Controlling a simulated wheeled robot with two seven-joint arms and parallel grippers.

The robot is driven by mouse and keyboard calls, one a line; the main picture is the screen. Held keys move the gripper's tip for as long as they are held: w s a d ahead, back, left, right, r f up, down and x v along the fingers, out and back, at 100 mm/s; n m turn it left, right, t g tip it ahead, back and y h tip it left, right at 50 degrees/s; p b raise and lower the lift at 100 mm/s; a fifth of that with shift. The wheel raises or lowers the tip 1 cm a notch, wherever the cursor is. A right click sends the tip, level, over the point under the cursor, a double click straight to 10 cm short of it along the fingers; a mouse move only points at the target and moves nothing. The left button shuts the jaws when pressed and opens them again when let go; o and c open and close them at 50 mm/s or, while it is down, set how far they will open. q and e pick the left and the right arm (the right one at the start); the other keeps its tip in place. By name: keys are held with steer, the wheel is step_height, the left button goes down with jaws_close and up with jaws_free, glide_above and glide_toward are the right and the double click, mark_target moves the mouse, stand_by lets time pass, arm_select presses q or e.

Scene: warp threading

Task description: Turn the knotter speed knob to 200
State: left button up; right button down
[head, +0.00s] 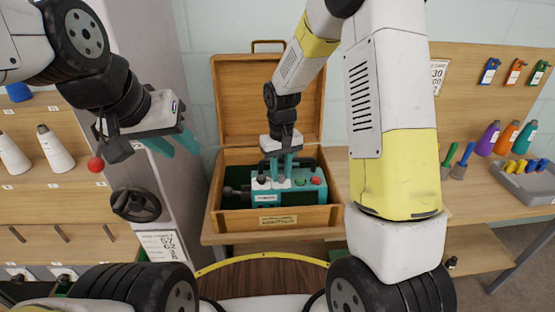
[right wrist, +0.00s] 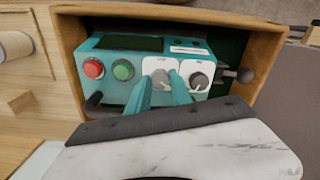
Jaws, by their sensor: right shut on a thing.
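The teal knotter (head: 290,196) sits in an open wooden case (head: 237,216). In the right wrist view its face has two grey knobs on white plates: an inner knob (right wrist: 160,79) beside the green button, and an outer knob (right wrist: 199,81) near the case wall. My right gripper (head: 284,175) reaches down into the case. In the right wrist view its teal fingers (right wrist: 160,84) are shut on the inner knob, one on each side. The dial lettering is too small to read. My left gripper (head: 174,146) is open and empty, well left of the case.
The knotter also has a red button (right wrist: 93,68) and a green button (right wrist: 123,70). The raised case lid (head: 265,95) stands behind my right gripper. A black handwheel (head: 135,204) is below my left gripper. Shelves with white cones (head: 56,150) stand left.

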steer(key=c, duration=1.1)
jaws_free()
steer(key=shift+c, duration=0.2)
steer(key=shift+r, duration=3.95)
steer(key=shift+r, duration=0.1)
step_height(320, 180, up, 6)
steer(key=t, duration=0.1)
glide_above(281, 176)
steer(key=s+d, duration=0.2)
steer(key=s, duration=0.1)
steer(key=s+d+r+m+t+y, duration=0.1)
steer(key=s+d+r+t, duration=0.1)
steer(key=s+r, duration=0.3)
steer(key=s+d+r+m+t+y, duration=0.1)
steer(key=s+d+r+t, duration=0.2)
steer(key=s, duration=0.9)
steer(key=shift+s+d+r+m, duration=0.2)
steer(key=shift+d+r+m, duration=0.25)
steer(key=shift+r, duration=0.4)
